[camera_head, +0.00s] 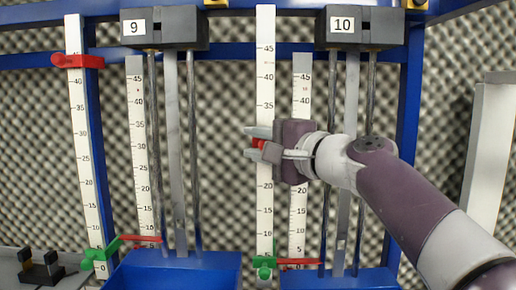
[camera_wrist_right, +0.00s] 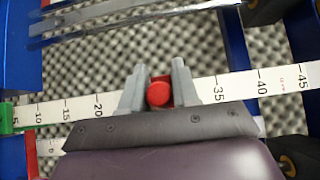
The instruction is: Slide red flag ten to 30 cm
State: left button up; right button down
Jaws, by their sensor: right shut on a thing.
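The red flag of station ten (camera_head: 258,143) is on the tall white scale (camera_head: 265,85) left of the box marked 10. In the right wrist view its round red knob (camera_wrist_right: 159,94) sits between the fingers, between the 20 and 35 marks. My right gripper (camera_head: 256,143) is shut on this flag, its fingers lying across the scale. The gripper hides the marks nearest the flag, so the exact reading is unclear. My left gripper is not in view.
A green flag (camera_head: 264,262) is near the bottom of the same scale, with a red pointer (camera_head: 299,262) beside it. A shorter scale (camera_head: 302,95) and metal rods stand to the right. Station nine's red flag (camera_head: 78,61) is high on the left scale. Blue frame posts (camera_head: 410,100) flank the right side.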

jog(key=shift+a+f, duration=0.1)
jog(key=shift+f, duration=0.35)
jog(key=c, duration=0.9)
grip_release()
jog(key=shift+s+d+r+b, duration=0.1)
jog(key=shift+s+d+b, duration=0.3)
jog(key=shift+s+d, duration=0.15)
jog(key=p+v, duration=0.1)
jog(key=v, duration=1)
jog(key=shift+s+d, duration=0.15)
jog(key=shift+s, duration=0.2)
jog(key=shift+r, duration=0.15)
